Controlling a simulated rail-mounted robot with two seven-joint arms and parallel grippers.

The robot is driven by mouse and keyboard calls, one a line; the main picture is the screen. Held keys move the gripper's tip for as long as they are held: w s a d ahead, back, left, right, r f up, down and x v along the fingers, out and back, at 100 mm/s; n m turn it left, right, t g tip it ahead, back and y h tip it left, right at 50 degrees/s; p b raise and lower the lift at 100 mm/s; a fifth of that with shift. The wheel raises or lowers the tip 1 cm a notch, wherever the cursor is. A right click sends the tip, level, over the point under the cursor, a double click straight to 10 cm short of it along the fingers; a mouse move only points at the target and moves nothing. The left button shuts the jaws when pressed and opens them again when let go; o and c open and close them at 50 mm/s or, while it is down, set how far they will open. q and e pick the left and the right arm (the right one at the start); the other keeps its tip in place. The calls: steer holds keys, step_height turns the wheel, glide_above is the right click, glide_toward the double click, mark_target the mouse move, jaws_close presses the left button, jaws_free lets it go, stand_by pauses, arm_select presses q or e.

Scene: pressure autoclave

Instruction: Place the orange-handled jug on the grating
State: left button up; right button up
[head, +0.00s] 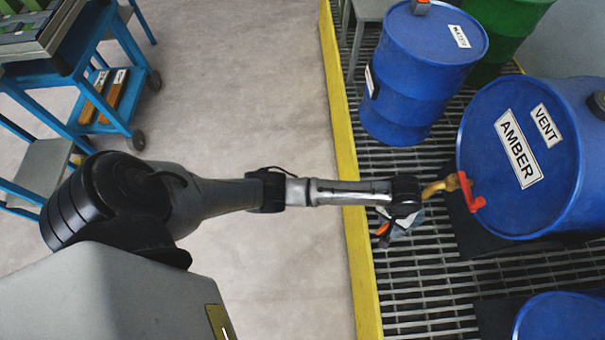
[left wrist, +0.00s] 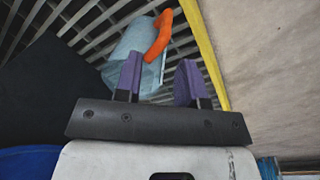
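The jug (left wrist: 130,58) is pale, translucent blue-grey with an orange handle (left wrist: 160,36). It is over the grating (left wrist: 92,38) in the left wrist view and appears to rest on it. In the head view the jug (head: 408,218) is partly hidden beneath my left wrist, near the amber drum's tap. My left gripper (left wrist: 159,58) has its purple fingers apart, with the handle just beyond the tips and in line with the gap. One finger overlaps the jug in the picture; I cannot tell whether it touches. In the head view my left gripper (head: 387,230) is small and partly hidden. My right gripper is not seen.
The blue AMBER drum (head: 492,185) lies right of the jug, its brass tap (head: 440,187) with red lever close to my wrist. A blue WATER drum (head: 405,85) stands behind. A yellow edge (head: 345,150) borders the grating (head: 415,285). A blue cart (head: 95,75) is at upper left.

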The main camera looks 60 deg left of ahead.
arm_select(q)
steer(key=s+f+m+t+h, duration=0.1)
steer(key=s+f+m, duration=0.15)
steer(key=s, duration=1.05)
steer(key=s+a+r+m+t+y, duration=0.1)
steer(key=s+a+r+m, duration=0.1)
steer(key=s, duration=0.6)
steer(key=s+a+r+m+t+y, duration=0.1)
steer(key=s+a+r+m, duration=0.1)
steer(key=s+a+r, duration=0.3)
steer(key=s+a, duration=0.1)
steer(key=s, duration=0.1)
steer(key=shift+s+a, duration=0.35)
steer(key=shift+s, duration=0.05)
